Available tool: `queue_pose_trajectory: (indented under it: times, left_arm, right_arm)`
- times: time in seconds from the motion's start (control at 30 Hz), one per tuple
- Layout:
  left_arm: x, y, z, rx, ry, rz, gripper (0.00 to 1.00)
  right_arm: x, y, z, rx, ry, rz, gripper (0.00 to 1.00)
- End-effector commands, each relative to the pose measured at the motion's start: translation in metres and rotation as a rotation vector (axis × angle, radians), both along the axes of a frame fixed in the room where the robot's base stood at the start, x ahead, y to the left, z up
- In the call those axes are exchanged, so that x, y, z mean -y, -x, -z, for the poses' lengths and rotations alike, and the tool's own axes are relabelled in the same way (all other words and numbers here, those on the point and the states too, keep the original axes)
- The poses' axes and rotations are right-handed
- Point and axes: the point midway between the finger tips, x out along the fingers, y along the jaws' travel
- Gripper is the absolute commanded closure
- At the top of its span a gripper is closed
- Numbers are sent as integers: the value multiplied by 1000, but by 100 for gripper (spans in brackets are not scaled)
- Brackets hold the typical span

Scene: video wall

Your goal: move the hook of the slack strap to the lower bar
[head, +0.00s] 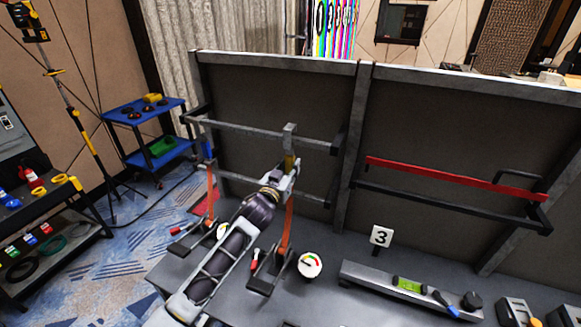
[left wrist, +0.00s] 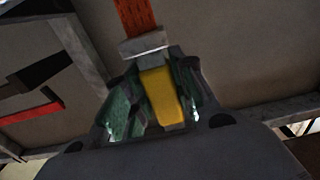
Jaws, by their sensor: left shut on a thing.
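My left gripper (head: 285,180) is shut on the yellow part of a strap hook (head: 289,161). In the left wrist view this yellow part (left wrist: 159,94) sits between the green finger pads, with a grey block and an orange strap (left wrist: 134,15) beyond it. The hook's grey top shows at the upper bar (head: 250,133); I cannot tell whether it bears on it. The orange strap (head: 287,225) runs down to a ratchet beside a round gauge (head: 310,264). The lower bar (head: 240,182) runs below, partly behind my gripper. My right gripper is not in view.
A second orange strap (head: 211,188) with a blue hook (head: 207,150) hangs to the left. A red bar (head: 450,178) is at the right, above a sign with a 3 (head: 381,237) and a spirit level (head: 410,287). A blue cart (head: 145,110) stands left.

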Motion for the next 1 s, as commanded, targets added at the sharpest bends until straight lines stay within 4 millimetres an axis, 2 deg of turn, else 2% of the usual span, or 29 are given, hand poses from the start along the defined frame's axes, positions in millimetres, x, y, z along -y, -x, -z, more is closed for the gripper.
queue_pose_trajectory:
  times: [1.0]
  left_arm:
    - [-12,28,-1,1,0,0,95]
  right_arm:
    - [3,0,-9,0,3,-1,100]
